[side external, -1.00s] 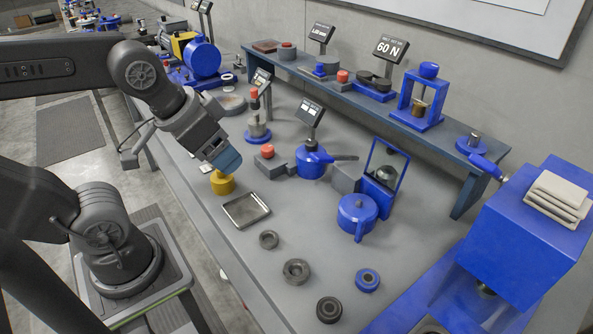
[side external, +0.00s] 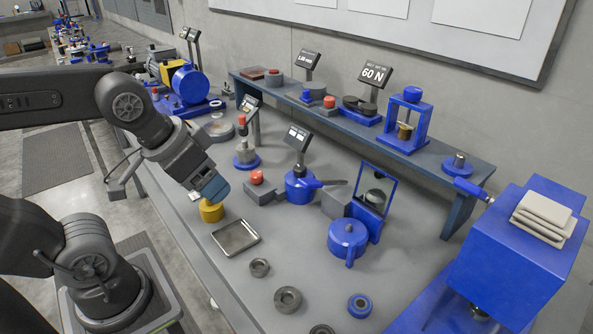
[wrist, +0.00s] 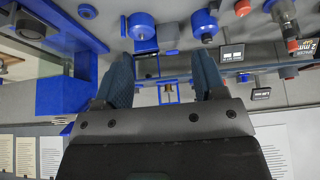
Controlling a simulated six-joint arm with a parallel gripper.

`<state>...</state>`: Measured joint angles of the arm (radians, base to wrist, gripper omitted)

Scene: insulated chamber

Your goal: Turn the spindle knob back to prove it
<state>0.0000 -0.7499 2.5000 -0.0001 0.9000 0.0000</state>
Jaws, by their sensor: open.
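No part is marked as the spindle knob, and I cannot tell for certain which one it is. A blue frame with a round blue knob (side external: 412,94) on top and a brass-coloured piece inside stands on the back shelf. My gripper (side external: 214,190) appears just above and in front of a yellow cylinder (side external: 211,212) in the side view; I cannot tell whether they touch. In the wrist view, the fingers of my gripper (wrist: 164,78) are spread apart with nothing held between them. A small brass-coloured piece (wrist: 168,89) shows beyond them, in the gap.
A metal tray (side external: 236,237) and several dark rings lie on the bench. A blue lever pot (side external: 301,187), red-topped posts and a lidded blue pot (side external: 347,239) stand further in. The shelf (side external: 335,112) runs behind, and a large blue machine (side external: 520,250) stands at right.

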